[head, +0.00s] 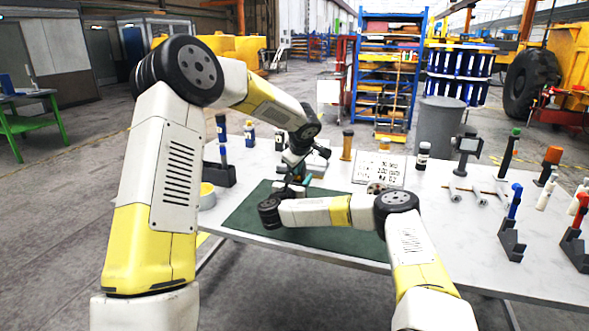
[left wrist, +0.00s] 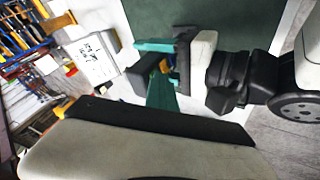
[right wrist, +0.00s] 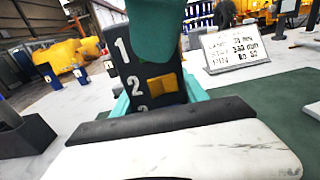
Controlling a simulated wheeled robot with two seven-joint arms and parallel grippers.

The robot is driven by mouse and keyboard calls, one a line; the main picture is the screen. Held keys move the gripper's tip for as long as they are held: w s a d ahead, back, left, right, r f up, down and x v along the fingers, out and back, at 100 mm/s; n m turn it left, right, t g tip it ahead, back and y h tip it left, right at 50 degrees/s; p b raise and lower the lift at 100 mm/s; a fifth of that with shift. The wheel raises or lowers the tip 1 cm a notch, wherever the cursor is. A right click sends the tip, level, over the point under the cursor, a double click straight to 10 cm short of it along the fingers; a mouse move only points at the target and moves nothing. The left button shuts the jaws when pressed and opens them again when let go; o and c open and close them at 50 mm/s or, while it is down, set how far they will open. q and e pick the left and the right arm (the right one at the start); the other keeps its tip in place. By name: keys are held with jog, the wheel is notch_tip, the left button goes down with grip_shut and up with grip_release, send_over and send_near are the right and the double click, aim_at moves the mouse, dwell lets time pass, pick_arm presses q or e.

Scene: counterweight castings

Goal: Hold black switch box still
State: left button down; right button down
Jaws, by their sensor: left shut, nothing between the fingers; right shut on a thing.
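The black switch box (right wrist: 139,76) shows in the right wrist view, with white numerals 1, 2 and 3 and a yellow switch (right wrist: 161,82). My right gripper (right wrist: 158,99) is shut on the box, its teal fingers at the box's sides. In the left wrist view the box (left wrist: 147,76) looks dark and tilted. My left gripper (left wrist: 164,82) is shut and empty, its teal fingertips close to the box's switch face; I cannot tell whether they touch. In the head view both grippers meet above the green mat (head: 252,207), and arms mostly hide the box.
A sign card (head: 379,168) stands behind the mat on the white table (head: 440,215). Bottles, a black holder (head: 219,174) and a yellow-rimmed bowl (head: 207,196) are at left. Tools in black stands (head: 511,240) are at right. The mat's left part is clear.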

pick_arm(q)
jog(key=shift+w+d+n+y, duration=0.1)
jog(key=shift+w+n+y, duration=0.1)
jog(key=shift+n+y, duration=0.3)
jog(key=shift+w+a+f, duration=0.1)
jog(key=shift+w+a, duration=0.1)
jog(key=shift+a, duration=0.85)
jog(key=s+r, duration=0.8)
jog(key=s, duration=0.2)
jog(key=shift+d+r+h, duration=0.2)
jog(key=shift+d+h, duration=0.05)
jog(key=shift+h, duration=0.05)
